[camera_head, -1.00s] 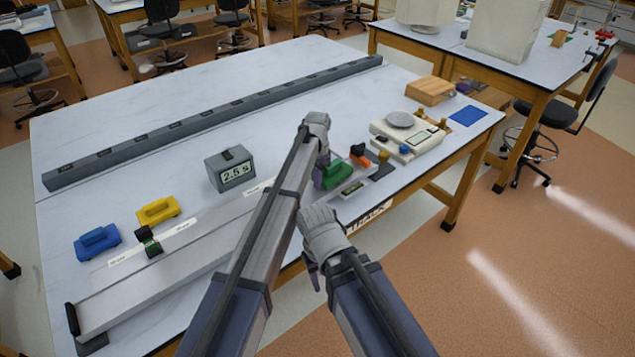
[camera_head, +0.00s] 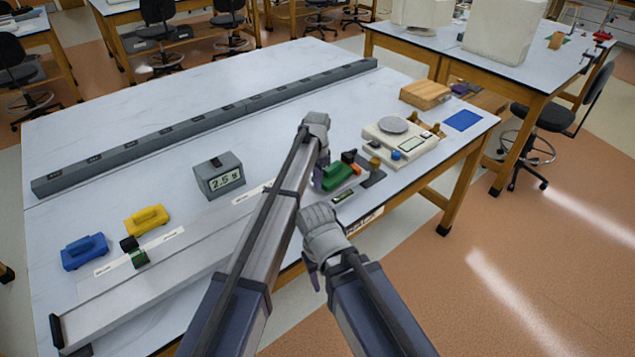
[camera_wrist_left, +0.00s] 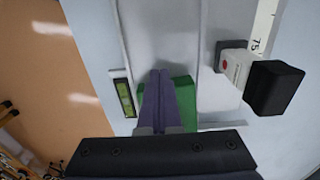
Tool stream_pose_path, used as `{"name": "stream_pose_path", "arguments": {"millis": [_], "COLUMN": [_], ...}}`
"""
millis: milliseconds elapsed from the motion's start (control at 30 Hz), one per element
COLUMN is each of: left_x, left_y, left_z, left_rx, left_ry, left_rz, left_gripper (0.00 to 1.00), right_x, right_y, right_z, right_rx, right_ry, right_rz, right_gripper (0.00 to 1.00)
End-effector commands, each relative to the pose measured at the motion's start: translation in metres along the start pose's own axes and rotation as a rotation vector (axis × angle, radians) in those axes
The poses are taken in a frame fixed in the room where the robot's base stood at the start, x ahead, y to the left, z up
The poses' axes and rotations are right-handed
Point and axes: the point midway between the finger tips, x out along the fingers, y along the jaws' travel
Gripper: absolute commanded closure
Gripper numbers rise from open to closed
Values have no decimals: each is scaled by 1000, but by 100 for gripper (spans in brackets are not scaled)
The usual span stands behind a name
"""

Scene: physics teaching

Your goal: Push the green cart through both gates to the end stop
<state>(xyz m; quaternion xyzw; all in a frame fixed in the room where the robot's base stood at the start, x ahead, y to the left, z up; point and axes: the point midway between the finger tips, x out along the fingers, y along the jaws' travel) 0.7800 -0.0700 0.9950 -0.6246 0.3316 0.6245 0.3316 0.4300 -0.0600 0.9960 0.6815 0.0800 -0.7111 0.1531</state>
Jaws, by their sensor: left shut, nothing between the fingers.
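The green cart (camera_head: 338,176) stands near the right end of the long grey track (camera_head: 150,285). It also shows in the left wrist view (camera_wrist_left: 186,100), partly hidden behind my fingers. My left gripper (camera_head: 319,180) is shut and empty, its fingertips at the cart's left side; I cannot tell whether they touch. A dark gate with a green part (camera_head: 135,252) stands at the track's left part. An orange and black piece (camera_head: 349,157), perhaps the other gate, stands just past the cart. A dark end piece (camera_head: 373,178) lies beyond. My right gripper (camera_head: 312,275) hangs off the table's front.
A timer box reading 2.5 s (camera_head: 219,177) stands behind the track. A balance (camera_head: 400,140) and wooden block (camera_head: 426,94) are at the right. A small green display (camera_head: 343,196) sits in front of the track.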

Motion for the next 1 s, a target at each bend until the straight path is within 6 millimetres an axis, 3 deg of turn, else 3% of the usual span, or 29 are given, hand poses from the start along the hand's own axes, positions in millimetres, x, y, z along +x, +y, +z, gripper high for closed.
{"name": "stream_pose_path", "arguments": {"millis": [600, 1000], "left_x": [-87, -91], "left_y": [5, 6], "left_z": [0, 0], "left_rx": [-5, -6], "left_ry": [0, 1], "left_rz": [0, 0], "left_gripper": [100, 100], "right_x": [-86, -90], "right_y": [8, 8], "right_z": [5, 5], "right_rx": [7, 9], "right_ry": [0, 0], "right_rz": [-2, -2], "right_gripper": [50, 50]}}
